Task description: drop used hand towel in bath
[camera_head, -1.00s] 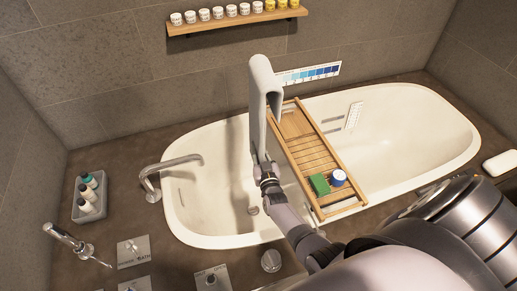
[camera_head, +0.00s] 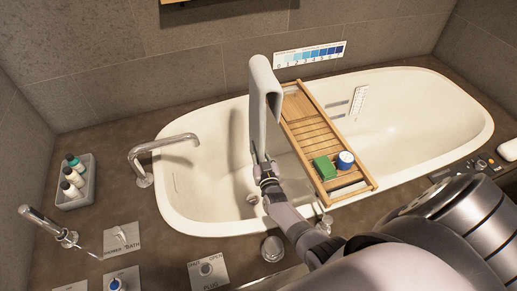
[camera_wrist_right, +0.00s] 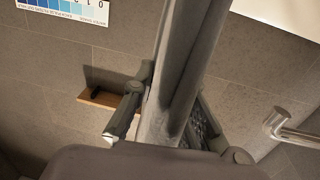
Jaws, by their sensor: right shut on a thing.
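In the right wrist view the towel (camera_wrist_right: 175,85) runs between the two fingers of the right gripper (camera_wrist_right: 165,115). The bath's inside looks empty near its drain. How high the towel is above the bath is hard to tell. My left gripper is not in view.
A chrome spout (camera_head: 160,150) is at the left rim. A bottle caddy (camera_head: 85,192) stands further left.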

